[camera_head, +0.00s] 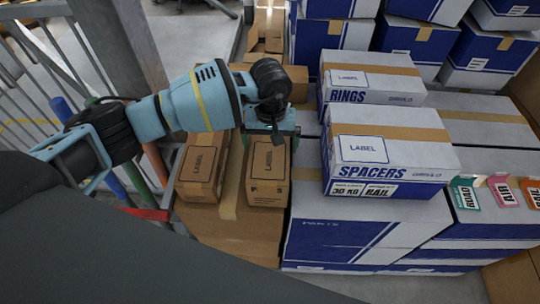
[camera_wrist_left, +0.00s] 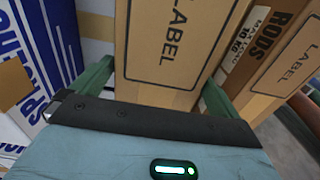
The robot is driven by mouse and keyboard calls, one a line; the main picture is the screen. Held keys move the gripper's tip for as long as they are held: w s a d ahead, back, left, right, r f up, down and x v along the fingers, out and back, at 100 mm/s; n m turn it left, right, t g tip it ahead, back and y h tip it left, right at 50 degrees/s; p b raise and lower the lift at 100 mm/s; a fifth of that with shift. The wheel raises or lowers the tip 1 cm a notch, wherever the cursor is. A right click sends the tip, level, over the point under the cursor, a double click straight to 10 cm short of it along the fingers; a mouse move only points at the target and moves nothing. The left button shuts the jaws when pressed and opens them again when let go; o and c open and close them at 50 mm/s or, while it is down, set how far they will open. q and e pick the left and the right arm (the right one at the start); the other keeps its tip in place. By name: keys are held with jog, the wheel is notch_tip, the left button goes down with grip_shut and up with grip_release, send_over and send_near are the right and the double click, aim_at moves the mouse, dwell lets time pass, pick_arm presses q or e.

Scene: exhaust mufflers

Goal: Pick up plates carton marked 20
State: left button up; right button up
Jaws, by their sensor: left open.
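My left gripper (camera_head: 272,134) hangs over the top end of a brown carton (camera_head: 267,180). In the left wrist view, the open gripper (camera_wrist_left: 155,88) has one green finger on each side of this brown carton (camera_wrist_left: 165,45), which shows a "LABEL" box. Whether the fingers touch it, I cannot tell. Its name and number are not readable, so I cannot tell whether it is the plates carton marked 20. Another brown carton (camera_head: 202,165) lies beside it; in the left wrist view, the neighbouring carton (camera_wrist_left: 275,55) reads "RODS" and 10 KG. My right gripper is not in view.
To the right stand stacked blue-and-white cartons, including "SPACERS" (camera_head: 385,150) marked 30 KG and "RINGS" (camera_head: 370,82). More blue-and-white cartons (camera_head: 415,38) fill the back. A metal railing (camera_head: 30,90) and coloured posts stand at the left.

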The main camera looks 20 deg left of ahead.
pick_arm(q)
jog(key=shift+f, duration=1.8)
jog(key=shift+w, duration=0.1)
jog(key=c, duration=1.3)
jog(key=shift+w+r, duration=0.1)
jog(key=shift+r, duration=0.6)
jog(key=shift+c, duration=0.5)
notch_tip(320, 180, up, 9)
jog(key=shift+f, duration=0.1)
